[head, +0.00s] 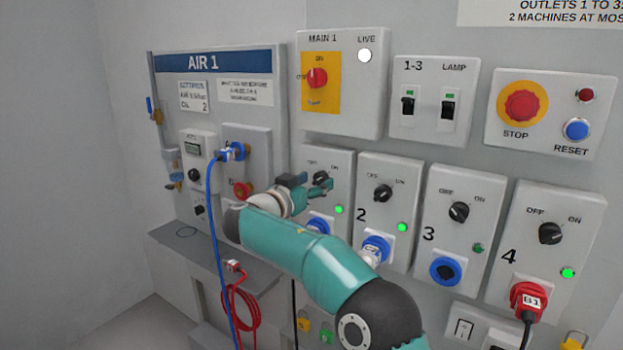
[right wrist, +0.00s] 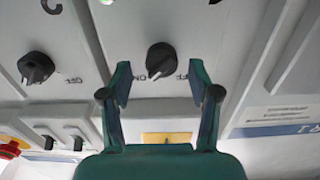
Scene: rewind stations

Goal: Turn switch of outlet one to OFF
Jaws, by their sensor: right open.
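The black rotary switch of outlet one (head: 320,178) is on the leftmost panel of the lower row, with OFF and ON printed above it. My right gripper (head: 318,187) is open in front of this panel, close to the switch. In the right wrist view, which is upside down, the switch (right wrist: 160,60) shows between and just beyond the two open fingertips (right wrist: 160,80). The fingers do not appear to touch it. The outlet's green lamp (head: 338,209) is lit. Its number is hidden behind my arm. My left gripper is not in view.
Switch two (head: 383,193) is close on the right, and also shows in the right wrist view (right wrist: 36,68). The main switch box (head: 340,120) is above. A blue hose (head: 212,200) hangs from the AIR 1 panel (head: 270,90) at left. A grey shelf (head: 195,245) lies below.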

